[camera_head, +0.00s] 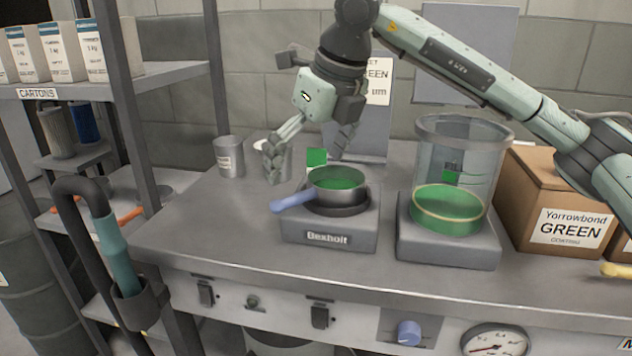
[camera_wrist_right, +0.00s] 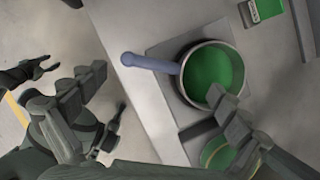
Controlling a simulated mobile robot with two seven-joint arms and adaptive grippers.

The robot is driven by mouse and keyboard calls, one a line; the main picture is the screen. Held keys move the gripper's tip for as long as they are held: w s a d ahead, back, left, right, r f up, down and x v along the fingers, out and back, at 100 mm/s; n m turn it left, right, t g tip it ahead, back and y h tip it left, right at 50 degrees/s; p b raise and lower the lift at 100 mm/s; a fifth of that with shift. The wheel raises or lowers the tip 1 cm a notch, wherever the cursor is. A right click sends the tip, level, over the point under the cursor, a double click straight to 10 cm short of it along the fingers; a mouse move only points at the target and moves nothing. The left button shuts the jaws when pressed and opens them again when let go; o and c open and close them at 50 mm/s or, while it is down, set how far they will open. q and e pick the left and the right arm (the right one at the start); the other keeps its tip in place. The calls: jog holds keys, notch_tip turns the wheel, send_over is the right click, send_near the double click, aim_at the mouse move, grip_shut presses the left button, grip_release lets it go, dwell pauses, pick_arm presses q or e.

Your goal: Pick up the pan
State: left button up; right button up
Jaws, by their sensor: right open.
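The pan (camera_head: 352,197) is a small dark grey pan with green contents and a blue handle (camera_head: 293,201) pointing left. It rests on the grey Bexholt hotplate (camera_head: 328,238). In the right wrist view the pan (camera_wrist_right: 233,60) is at upper right, and its blue handle (camera_wrist_right: 150,63) lies across the picture between the fingers, beyond the tips. My right gripper (camera_head: 309,155) is open, above and behind the pan and handle. It also shows in the right wrist view (camera_wrist_right: 158,95). A dark gripper-like shape (camera_wrist_right: 32,74) at the wrist view's left edge may be my left gripper; its jaws are unclear.
A glass beaker (camera_head: 463,165) with green liquid stands on another hotplate (camera_head: 448,245), right of the pan. Metal cups (camera_head: 229,157) stand behind left. A GREEN box (camera_head: 560,190) is at right. Bare table shows left of the pan.

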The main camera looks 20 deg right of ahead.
aim_at(298, 195)
jog(key=shift+w+f, duration=0.15)
jog(key=shift+f, duration=0.35)
jog(key=shift+a+f, duration=0.25)
jog(key=shift+f, duration=0.55)
jog(key=shift+p+x, duration=0.5)
jog(key=shift+x, duration=1.85)
pick_arm(q)
jog(key=f, duration=0.1)
jog(key=s+f, duration=0.1)
jog(key=shift+s+f, duration=0.25)
jog(key=shift+f, duration=0.05)
pick_arm(e)
jog(key=shift+a, duration=0.1)
jog(key=c, duration=1.2)
